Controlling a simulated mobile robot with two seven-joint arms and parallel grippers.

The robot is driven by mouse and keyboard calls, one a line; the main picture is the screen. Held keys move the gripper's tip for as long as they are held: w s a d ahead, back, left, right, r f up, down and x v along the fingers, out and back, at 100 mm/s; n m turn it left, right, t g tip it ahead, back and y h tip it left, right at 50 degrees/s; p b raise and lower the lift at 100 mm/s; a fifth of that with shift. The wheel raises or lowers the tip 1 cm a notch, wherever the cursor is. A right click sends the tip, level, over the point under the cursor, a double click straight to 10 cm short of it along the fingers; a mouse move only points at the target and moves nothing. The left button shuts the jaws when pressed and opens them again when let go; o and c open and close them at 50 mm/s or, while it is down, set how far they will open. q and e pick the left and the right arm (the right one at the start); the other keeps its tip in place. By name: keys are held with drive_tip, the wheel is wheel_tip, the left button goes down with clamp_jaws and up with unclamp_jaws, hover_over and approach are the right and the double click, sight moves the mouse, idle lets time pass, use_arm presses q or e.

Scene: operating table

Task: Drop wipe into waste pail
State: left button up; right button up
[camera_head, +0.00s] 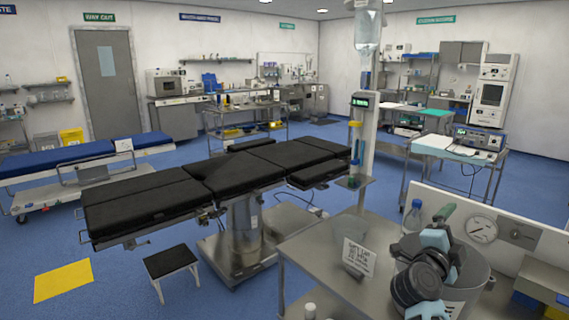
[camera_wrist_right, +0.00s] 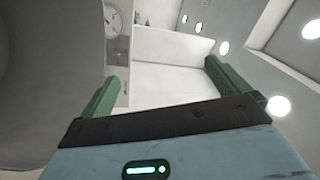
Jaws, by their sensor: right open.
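A grey metal pail (camera_head: 474,276) stands at the lower right of the head view, partly hidden behind my right arm. It looks like the waste pail. My right gripper (camera_head: 445,212) is above the pail, its green fingers raised near the rim line. In the wrist view my right gripper (camera_wrist_right: 161,72) has its two green fingers wide apart with nothing between them. No wipe can be made out in either view. The inside of the pail is mostly hidden by my arm. My left gripper is not in view.
A steel table (camera_head: 315,262) lies left of the pail, with a white printed card (camera_head: 358,257) on it. A blue-capped bottle (camera_head: 413,216) and a round dial (camera_head: 482,229) are close behind my gripper. An IV pole (camera_head: 368,130) rises behind the table. The black operating table (camera_head: 215,180) is beyond.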

drive_tip(key=v, duration=0.7)
drive_tip(key=shift+s+a, duration=0.15)
drive_tip(key=shift+a, duration=0.1)
